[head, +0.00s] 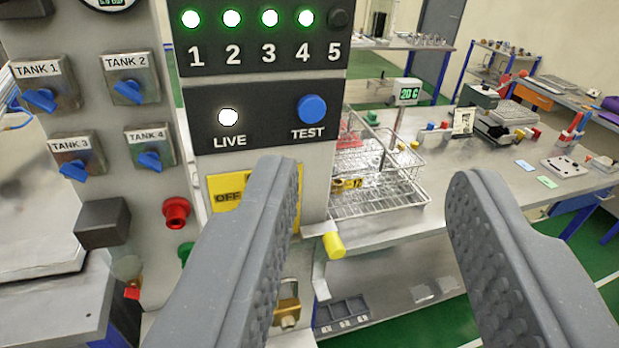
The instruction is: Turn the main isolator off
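My gripper (374,180) is open and empty, its two grey ridged fingers wide apart. The left finger is in front of the panel and the right finger is over the bench side. A yellow plate (228,190) marked "OFF" is on the panel below the LIVE lamp, largely hidden behind the left finger. It looks like the isolator's plate, but the handle and its position cannot be made out. A yellow knob-like end (334,245) sticks out at the panel's lower right edge, between the fingers. A brass padlock (289,303) shows below the plate.
The LIVE lamp (228,117) and green lamps 1 to 4 are lit; lamp 5 (339,19) is dark. A blue TEST button (312,109), blue tank valves (151,161) and a red button (176,212) are nearby. A wire rack (378,200) stands on the bench behind.

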